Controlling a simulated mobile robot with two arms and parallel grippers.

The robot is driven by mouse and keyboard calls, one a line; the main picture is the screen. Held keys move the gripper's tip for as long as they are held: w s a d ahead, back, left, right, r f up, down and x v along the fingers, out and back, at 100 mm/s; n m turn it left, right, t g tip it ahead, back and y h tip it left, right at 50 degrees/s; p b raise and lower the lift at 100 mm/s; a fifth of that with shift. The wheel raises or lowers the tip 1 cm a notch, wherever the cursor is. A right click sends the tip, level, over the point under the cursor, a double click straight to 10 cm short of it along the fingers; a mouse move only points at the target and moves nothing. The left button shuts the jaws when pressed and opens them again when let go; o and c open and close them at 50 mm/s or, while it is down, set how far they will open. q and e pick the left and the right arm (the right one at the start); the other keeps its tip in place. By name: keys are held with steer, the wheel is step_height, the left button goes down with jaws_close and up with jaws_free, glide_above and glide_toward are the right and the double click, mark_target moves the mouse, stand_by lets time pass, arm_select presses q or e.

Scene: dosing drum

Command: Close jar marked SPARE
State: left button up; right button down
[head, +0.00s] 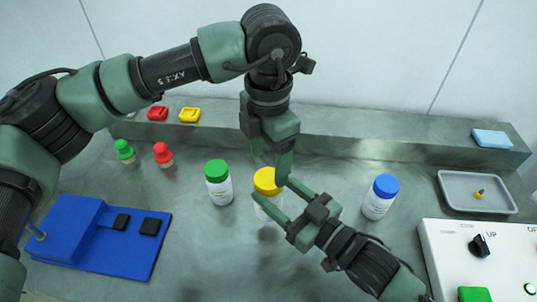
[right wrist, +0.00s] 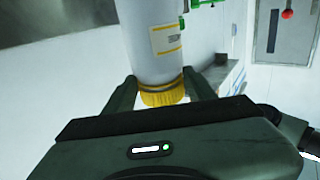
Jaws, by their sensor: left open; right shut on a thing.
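A white jar with a yellow lid (head: 266,181) stands upright mid-bench; it also shows upside down in the right wrist view, with its white body (right wrist: 152,45) and yellow lid (right wrist: 163,93). My right gripper (head: 270,194) is shut on this jar, one finger on each side. Its label is too small to read. My left gripper (head: 269,165) is open just behind and above the yellow lid, fingers pointing down. A green-lidded jar (head: 218,184) stands to the left and a blue-lidded jar (head: 380,197) to the right. I cannot read SPARE on any jar.
A blue fixture (head: 140,258) with black pads lies at the left. Small green (head: 124,151) and red (head: 162,154) pieces stand behind it. A grey tray (head: 455,200) and a white control panel (head: 445,245) are at the right. A raised ledge (head: 350,147) runs along the back.

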mark_target(268, 178)
arm_select(q)
step_height(268, 178, up, 3)
steer(key=n, duration=0.5)
steer(key=shift+r+n, duration=0.1)
steer(key=shift+n, duration=0.3)
steer(key=shift+f, duration=4.05)
steer(key=c, duration=1.5)
steer(key=m, duration=0.6)
steer(key=shift+m, duration=0.3)
